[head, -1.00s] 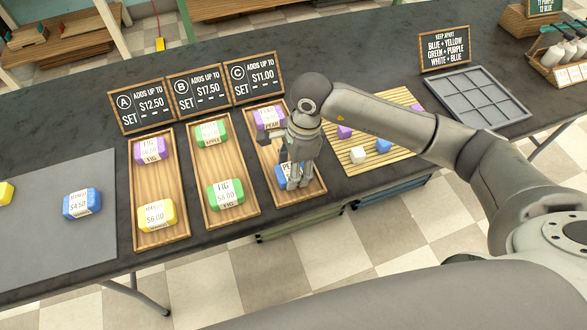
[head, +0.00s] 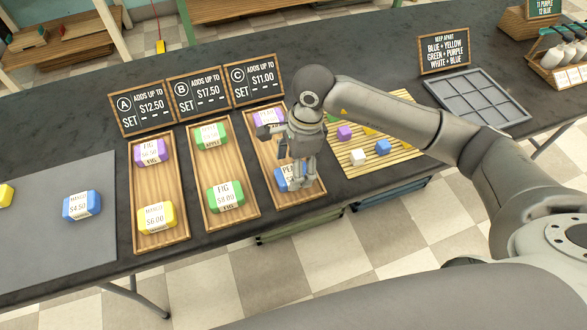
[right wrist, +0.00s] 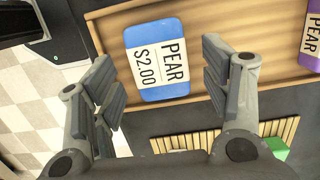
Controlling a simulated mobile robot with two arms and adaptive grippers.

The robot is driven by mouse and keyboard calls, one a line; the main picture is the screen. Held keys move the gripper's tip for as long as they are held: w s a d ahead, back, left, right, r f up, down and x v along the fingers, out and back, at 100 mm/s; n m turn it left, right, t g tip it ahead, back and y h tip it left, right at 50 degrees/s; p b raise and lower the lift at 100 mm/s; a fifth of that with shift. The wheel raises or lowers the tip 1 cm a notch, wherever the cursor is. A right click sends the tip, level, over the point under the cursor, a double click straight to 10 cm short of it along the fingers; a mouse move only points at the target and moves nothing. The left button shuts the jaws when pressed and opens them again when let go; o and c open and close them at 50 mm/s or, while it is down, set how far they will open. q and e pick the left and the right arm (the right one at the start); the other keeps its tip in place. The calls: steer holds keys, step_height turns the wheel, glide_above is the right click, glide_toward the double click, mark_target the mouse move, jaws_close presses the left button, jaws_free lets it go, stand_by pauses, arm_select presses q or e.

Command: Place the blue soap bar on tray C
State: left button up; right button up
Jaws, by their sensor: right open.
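A blue soap bar (head: 282,184) labelled pear lies near the front end of wooden tray C (head: 314,194). In the right wrist view the same blue bar (right wrist: 157,82) shows PEAR $2.00 and lies flat on the tray (right wrist: 107,53). My right gripper (head: 300,186) is over the front of tray C and partly hides the bar in the head view. In the right wrist view its fingers (right wrist: 160,68) are spread wide with nothing clamped between them. A second blue bar (head: 82,205), marked $4.50, lies on the grey mat. My left gripper is not in view.
A purple bar (head: 267,117) lies at tray C's back end. Tray B (head: 217,167) holds two green bars; tray A (head: 152,192) holds purple and yellow bars. Signs (head: 254,80) stand behind. A slatted mat (head: 372,178) with small cubes lies right of tray C.

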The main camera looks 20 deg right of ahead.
step_height(320, 180, up, 10)
steer(key=d, duration=0.1)
steer(key=shift+d+b, duration=0.3)
steer(key=shift+b, duration=0.1)
steer(key=shift+s+f, duration=0.1)
